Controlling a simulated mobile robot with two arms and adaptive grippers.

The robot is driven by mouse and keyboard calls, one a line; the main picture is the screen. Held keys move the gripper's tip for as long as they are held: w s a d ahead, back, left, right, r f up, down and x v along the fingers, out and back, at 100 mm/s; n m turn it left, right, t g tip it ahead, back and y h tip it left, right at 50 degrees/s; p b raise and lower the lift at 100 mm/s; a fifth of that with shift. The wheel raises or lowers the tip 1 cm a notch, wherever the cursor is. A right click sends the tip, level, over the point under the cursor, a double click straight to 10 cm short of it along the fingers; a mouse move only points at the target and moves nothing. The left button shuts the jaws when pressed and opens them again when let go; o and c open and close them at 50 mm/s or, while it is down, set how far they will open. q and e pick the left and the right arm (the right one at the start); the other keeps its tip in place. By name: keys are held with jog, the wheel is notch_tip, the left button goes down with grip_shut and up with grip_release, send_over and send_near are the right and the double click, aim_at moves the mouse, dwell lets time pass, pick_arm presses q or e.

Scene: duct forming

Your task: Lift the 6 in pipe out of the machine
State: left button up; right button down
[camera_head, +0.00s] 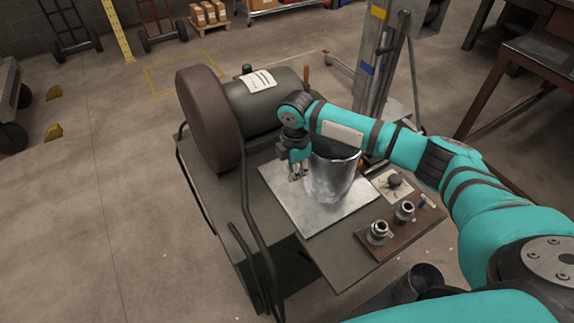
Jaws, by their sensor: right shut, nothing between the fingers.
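A silver metal pipe (333,178), which looks like the 6 in pipe, stands on a bright metal plate (322,218) on the machine's bench. My right arm passes over its top and hides part of the rim; its dark opening shows just below the arm. My right gripper (297,174) points down just left of the pipe, with its fingers shut and empty. I cannot tell whether the fingers touch the pipe wall. The machine (209,120), with a large brown round end and a dark cylinder, is behind and left of the pipe. My left gripper is not in view.
A brown board (387,238) with two metal fittings (378,232) is right of the plate. A small card (394,186) with a dark knob lies behind it. A bent dark rail (248,220) runs along the bench's left front. A metal mast (381,60) stands behind.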

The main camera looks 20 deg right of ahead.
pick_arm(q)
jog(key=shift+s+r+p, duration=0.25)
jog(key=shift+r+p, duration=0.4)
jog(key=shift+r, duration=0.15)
pick_arm(e)
jog(key=d, duration=0.3)
jog(key=shift+w+d, duration=0.15)
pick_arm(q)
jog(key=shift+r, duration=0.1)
